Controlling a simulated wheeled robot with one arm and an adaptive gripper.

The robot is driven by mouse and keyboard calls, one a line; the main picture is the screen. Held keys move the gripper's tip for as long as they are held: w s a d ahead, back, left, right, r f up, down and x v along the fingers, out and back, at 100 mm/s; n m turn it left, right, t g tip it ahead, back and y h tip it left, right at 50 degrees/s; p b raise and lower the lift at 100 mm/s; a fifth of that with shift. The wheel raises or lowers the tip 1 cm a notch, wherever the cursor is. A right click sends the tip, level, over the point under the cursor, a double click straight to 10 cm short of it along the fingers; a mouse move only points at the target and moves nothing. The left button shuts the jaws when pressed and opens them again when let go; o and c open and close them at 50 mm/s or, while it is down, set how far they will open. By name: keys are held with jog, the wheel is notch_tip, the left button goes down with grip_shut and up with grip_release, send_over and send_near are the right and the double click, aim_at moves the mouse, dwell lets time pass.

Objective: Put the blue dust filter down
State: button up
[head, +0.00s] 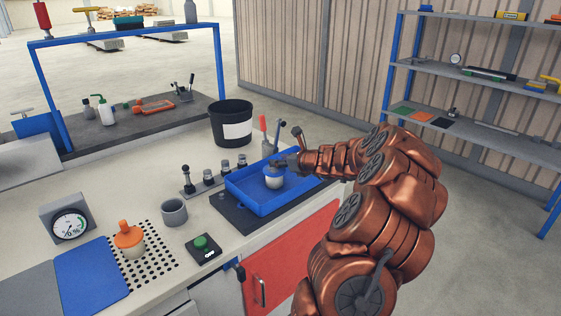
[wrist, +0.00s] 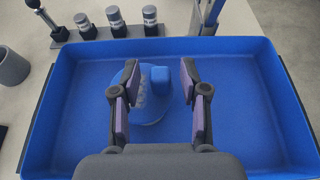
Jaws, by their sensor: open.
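The blue dust filter (head: 273,181) sits inside the blue tray (head: 247,205), with a pale body and a blue top in the head view. In the wrist view the filter (wrist: 152,112) is a round blue piece with a raised knob on the floor of the tray (wrist: 265,120). My gripper (wrist: 160,76) is open, with one finger on each side of the filter's knob. A gap shows between the right finger and the knob; the left finger overlaps part of the filter. In the head view my gripper (head: 285,163) is over the filter and partly hides it.
An orange-topped filter (head: 129,240) stands on a perforated plate at the left. A grey cup (head: 174,212), a button box (head: 203,249) and a dial gauge (head: 70,226) stand nearby. Several capped posts (head: 207,176) and a black bin (head: 231,124) stand behind the tray.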

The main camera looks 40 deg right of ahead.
jog(key=v, duration=1.2)
jog(key=w+a+r+n+g+y, duration=0.15)
jog(key=a+n, duration=0.25)
jog(key=a, duration=0.5)
jog(key=w+a+n+g+y, duration=0.1)
jog(key=w+a+n+y, duration=0.25)
jog(key=a, duration=0.55)
jog(key=s+a+f+n+g+y, duration=0.1)
jog(key=s+a+n+g, duration=0.15)
jog(key=a+n, duration=0.45)
jog(key=s+a+f+n+g+y, duration=0.1)
jog(key=s+a+n+g, duration=0.2)
jog(key=a, duration=0.8)
jog(key=s+a+f+n+g+h, duration=0.1)
jog(key=s+a+f+n+g, duration=0.15)
jog(key=s+a+n, duration=0.45)
jog(key=s+a+f+n+g+h, duration=0.1)
jog(key=s+a+f+n+g, duration=0.15)
jog(key=s+n, duration=0.45)
jog(key=s+d+n+g+h, duration=0.1)
jog(key=s+d+n+h, duration=0.1)
jog(key=s, duration=0.5)
jog(key=s+d+n+g+h, duration=0.2)
jog(key=s, duration=0.6)
jog(key=shift+f+n+h+p, duration=0.35)
jog(key=shift+f+h, duration=0.05)
jog(key=shift+f, duration=0.05)
